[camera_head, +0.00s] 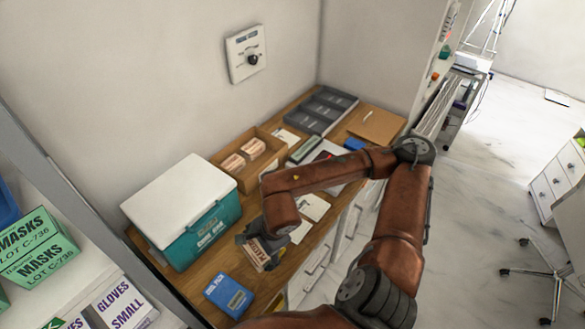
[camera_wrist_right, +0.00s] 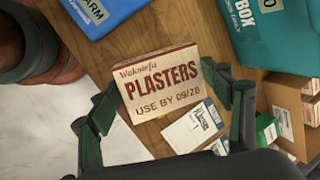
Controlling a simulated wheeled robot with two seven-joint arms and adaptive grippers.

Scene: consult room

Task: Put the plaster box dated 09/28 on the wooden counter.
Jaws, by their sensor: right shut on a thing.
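The plaster box (camera_wrist_right: 163,75) is cream with red-brown print and reads "PLASTERS, USE BY 09/28" in the right wrist view. My right gripper (camera_wrist_right: 165,92) is shut on it, with a finger on each side. In the head view the plaster box (camera_head: 259,257) is partly hidden by the right gripper (camera_head: 257,246), over the front part of the wooden counter (camera_head: 194,284). I cannot tell whether its underside touches the wood. My left gripper is not in view.
A teal cool box (camera_head: 205,232) with a white lid stands behind left. A blue pack (camera_head: 228,295) lies in front. A wooden tray (camera_head: 221,152) holds more plaster boxes (camera_head: 233,162). Papers and dark cases lie farther right. Bare wood shows between the cool box and blue pack.

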